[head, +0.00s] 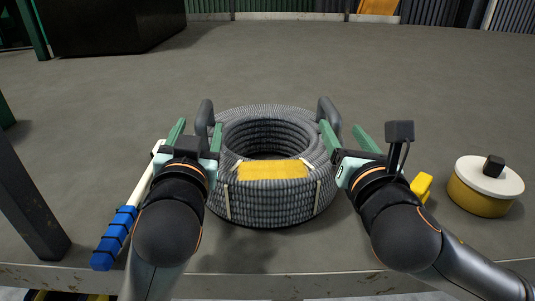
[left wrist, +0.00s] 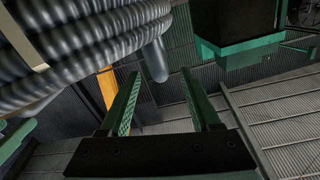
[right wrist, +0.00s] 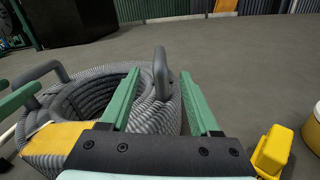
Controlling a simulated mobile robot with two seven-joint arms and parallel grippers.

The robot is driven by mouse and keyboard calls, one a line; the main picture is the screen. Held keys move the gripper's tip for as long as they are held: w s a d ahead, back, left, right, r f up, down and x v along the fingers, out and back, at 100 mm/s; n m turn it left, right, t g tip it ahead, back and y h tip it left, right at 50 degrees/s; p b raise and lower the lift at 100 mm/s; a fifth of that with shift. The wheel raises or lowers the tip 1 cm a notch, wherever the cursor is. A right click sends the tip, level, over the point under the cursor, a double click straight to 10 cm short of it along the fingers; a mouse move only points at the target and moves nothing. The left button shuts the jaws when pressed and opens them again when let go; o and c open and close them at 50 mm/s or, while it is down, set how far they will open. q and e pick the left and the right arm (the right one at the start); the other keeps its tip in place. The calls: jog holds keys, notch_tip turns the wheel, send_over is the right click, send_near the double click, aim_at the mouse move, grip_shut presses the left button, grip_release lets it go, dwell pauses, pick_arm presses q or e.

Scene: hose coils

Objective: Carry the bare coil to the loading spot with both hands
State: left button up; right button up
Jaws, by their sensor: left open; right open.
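A coil of grey ribbed hose (head: 272,205) lies flat in the middle of the head view, with a yellow label (head: 272,170) and pale straps. Grey handles stand up at its left (head: 203,112) and right (head: 328,108). My left gripper (head: 196,130) is open at the left handle, which shows between its fingertips in the left wrist view (left wrist: 155,60). My right gripper (head: 341,128) is open at the right handle, which shows between its fingertips in the right wrist view (right wrist: 160,72). I cannot tell whether fingers touch the handles. I cannot make out a loading spot.
A white rod with a blue grip (head: 115,238) lies left of the coil. A yellow block (head: 421,187) and a yellow tub with a white lid (head: 482,200) stand at the right. A dark post (head: 28,195) stands at the left.

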aim_at(206, 103)
pick_arm(q)
jog(key=w, duration=0.8)
jog(key=shift+w+a, duration=0.15)
jog(key=shift+a, duration=0.25)
pick_arm(e)
jog(key=w, duration=0.8)
jog(key=shift+w+a, duration=0.1)
jog(key=shift+a, duration=0.3)
pick_arm(q)
grip_shut()
pick_arm(e)
grip_shut()
pick_arm(q)
jog(key=shift+r, duration=0.35)
pick_arm(e)
jog(key=shift+w+r, duration=0.1)
jog(key=shift+r, duration=0.25)
